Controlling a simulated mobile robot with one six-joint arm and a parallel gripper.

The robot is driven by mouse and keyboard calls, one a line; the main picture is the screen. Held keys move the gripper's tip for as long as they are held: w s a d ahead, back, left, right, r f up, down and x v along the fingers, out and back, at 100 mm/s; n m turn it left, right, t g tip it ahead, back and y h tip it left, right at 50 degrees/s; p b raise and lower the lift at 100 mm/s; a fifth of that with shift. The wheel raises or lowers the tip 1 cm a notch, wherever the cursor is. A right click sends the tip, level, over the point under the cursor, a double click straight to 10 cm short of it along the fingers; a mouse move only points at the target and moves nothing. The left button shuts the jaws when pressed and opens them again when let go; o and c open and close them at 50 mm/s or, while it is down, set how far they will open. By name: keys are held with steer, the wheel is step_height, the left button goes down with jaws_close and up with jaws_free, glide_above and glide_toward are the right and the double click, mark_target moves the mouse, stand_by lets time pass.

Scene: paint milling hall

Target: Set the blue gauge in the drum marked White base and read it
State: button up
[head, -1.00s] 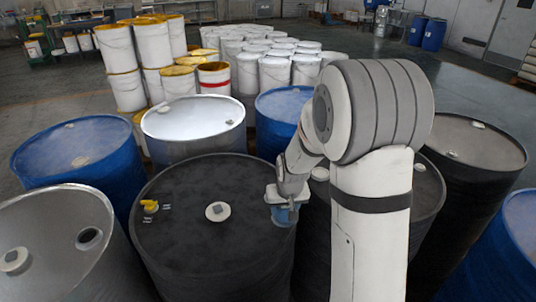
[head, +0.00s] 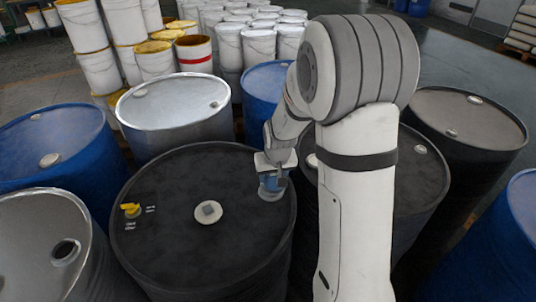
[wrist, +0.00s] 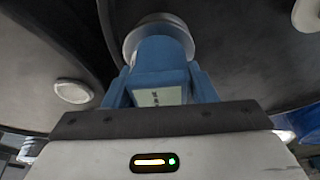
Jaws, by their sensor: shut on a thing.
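My gripper (head: 272,178) is shut on the blue gauge (head: 269,187), over the right part of a black drum's lid (head: 200,255). In the wrist view the gauge (wrist: 160,60) is a blue body with a pale label, too small to read, and a round grey end (wrist: 158,30) pointing away from me. The head view shows a pale disc at its lower end, close to the lid. I cannot tell whether it touches the lid or sits in an opening. No marking that says White base is readable on any drum.
Other drums crowd around: a silver one (head: 175,103) behind, blue ones (head: 50,140) and a dark one (head: 465,115). White pails (head: 262,45) stand behind.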

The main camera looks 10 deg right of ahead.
steer(key=shift+n, duration=0.5)
steer(key=r, duration=0.1)
steer(key=w+r+b, duration=0.1)
steer(key=r, duration=0.1)
steer(key=w+r+b, duration=0.1)
steer(key=r, duration=0.1)
steer(key=shift+w+a+r, duration=0.1)
steer(key=shift+r, duration=0.15)
steer(key=shift+f+b, duration=1.7)
steer(key=shift+f, duration=0.9)
steer(key=shift+f, duration=0.15)
steer(key=shift+f+b, duration=0.5)
steer(key=shift+b, duration=0.15)
steer(key=shift+f+b, duration=1)
steer(key=shift+f, duration=0.1)
steer(key=o, duration=1.3)
steer(key=shift+o, duration=0.2)
steer(key=shift+r, duration=0.15)
